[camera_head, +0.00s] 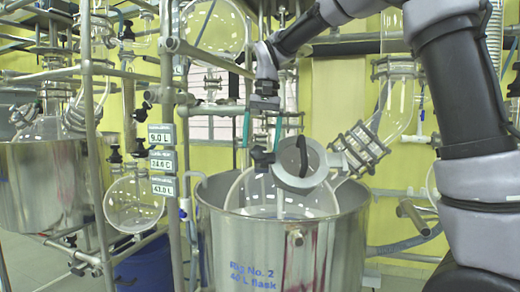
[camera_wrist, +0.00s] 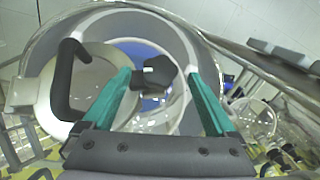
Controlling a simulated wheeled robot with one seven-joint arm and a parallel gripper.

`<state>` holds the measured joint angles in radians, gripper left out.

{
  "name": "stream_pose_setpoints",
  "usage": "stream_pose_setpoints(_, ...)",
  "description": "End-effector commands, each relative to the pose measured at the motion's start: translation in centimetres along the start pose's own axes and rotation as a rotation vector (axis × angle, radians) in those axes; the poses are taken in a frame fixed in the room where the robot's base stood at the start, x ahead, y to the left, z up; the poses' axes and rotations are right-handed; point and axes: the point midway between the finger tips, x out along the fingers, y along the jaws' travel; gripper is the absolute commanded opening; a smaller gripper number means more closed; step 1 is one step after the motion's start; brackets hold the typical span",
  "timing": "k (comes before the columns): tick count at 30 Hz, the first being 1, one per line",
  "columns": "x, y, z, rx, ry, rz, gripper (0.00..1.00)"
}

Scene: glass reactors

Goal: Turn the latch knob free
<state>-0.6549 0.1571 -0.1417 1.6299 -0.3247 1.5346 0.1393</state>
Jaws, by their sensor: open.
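The latch knob (camera_head: 262,158) is black and lobed, beside the round pale lid (camera_head: 314,166) with a black curved handle (camera_head: 302,155). My gripper (camera_head: 261,147) points down above the knob, its two teal fingers apart. In the wrist view the knob (camera_wrist: 155,73) shows between the fingertips of my gripper (camera_wrist: 157,76), with gaps on both sides. The fingers do not appear to touch it. The lid (camera_wrist: 90,90) and its handle (camera_wrist: 66,78) lie to the left there. The knob's lower mounting is hidden.
A steel vessel (camera_head: 310,235) marked "Rig No. 2" surrounds the glass flask (camera_head: 245,195) below. A clamped glass neck (camera_head: 358,147) stands right of the lid. Metal posts (camera_head: 170,110) with readout labels (camera_head: 162,160) stand to the left.

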Motion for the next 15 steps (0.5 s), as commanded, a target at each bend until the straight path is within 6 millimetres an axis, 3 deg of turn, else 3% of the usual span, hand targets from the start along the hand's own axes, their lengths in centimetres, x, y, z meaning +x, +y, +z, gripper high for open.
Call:
stream_pose_setpoints(6,2.2,0.0,0.0,-0.001,0.001,0.0,0.92)
stream_pose_setpoints(15,2.5,0.0,0.0,-0.001,0.001,0.0,0.92)
